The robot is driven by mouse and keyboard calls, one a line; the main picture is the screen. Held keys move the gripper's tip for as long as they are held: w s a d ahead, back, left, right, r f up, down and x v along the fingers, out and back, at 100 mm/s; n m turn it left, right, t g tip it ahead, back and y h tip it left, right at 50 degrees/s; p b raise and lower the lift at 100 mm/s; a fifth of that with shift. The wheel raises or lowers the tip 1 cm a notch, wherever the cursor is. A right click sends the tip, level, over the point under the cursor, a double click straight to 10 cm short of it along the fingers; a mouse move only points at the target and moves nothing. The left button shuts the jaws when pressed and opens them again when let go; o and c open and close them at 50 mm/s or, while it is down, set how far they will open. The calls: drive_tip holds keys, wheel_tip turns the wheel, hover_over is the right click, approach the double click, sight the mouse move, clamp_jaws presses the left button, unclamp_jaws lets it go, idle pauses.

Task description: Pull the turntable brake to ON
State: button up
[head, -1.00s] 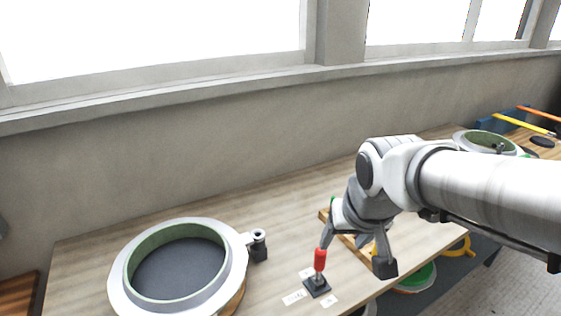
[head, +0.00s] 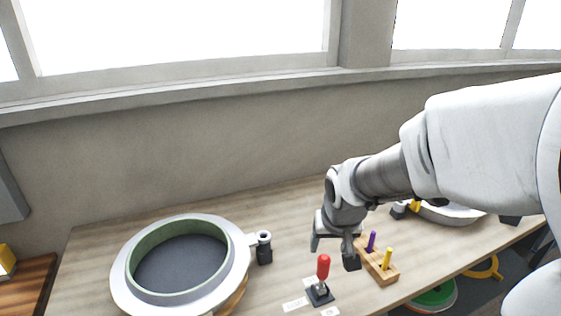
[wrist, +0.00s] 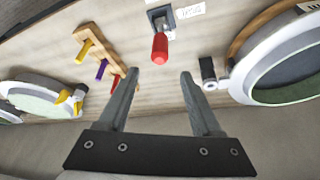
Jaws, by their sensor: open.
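The brake lever has a red handle (head: 323,267) on a dark square base (head: 320,294) at the front of the table. White labels (head: 295,304) lie on both sides of the base. In the wrist view the red handle (wrist: 160,48) is beyond the fingertips, roughly in line with the gap between them. My gripper (head: 332,250) is open and empty, just above and beside the handle; it also shows in the wrist view (wrist: 160,78). No touch with the handle shows. The round turntable mould (head: 180,262) with a green inner wall stands to the left. The label text is too small to read surely.
A wooden rack (head: 378,265) with purple and yellow pegs stands right of the lever, close to my gripper. A small dark clamp-like part (head: 264,248) sits beside the turntable. Another round mould (head: 450,212) is at the back right.

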sight(323, 263)
drive_tip(key=b+x, duration=0.3)
drive_tip(key=x, duration=0.9)
drive_tip(key=shift+w+f, duration=0.1)
drive_tip(key=shift+f, duration=0.3)
clamp_jaws()
idle(0.8)
